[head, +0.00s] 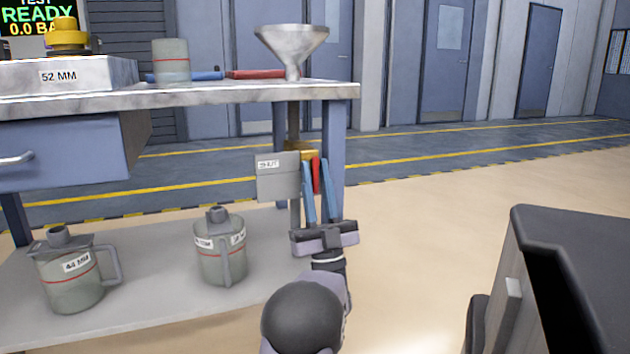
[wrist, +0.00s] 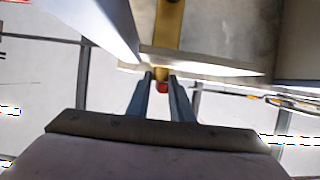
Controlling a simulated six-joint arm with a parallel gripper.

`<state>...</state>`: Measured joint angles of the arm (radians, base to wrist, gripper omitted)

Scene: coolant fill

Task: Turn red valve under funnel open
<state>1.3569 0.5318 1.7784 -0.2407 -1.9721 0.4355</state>
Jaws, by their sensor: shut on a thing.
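The red valve handle (head: 316,176) shows as a narrow upright strip under the bench top, below the metal funnel (head: 292,48). Its brass body (head: 298,150) sits on the pipe beside a grey plate labelled SHUT (head: 278,178). My gripper (head: 318,166) has its blue fingers on either side of the red handle and is shut on it. In the wrist view the red handle end (wrist: 162,88) shows between the fingertips, with the brass part (wrist: 168,30) beyond. Most of the handle is hidden in the wrist view.
The bench top (head: 200,95) lies above my gripper and a bench leg (head: 334,150) stands close to its right. Jugs labelled 44 MM (head: 72,275) and another jug (head: 220,250) stand on the lower shelf (head: 170,310). A dark cabinet (head: 570,270) is at right. Open floor lies between.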

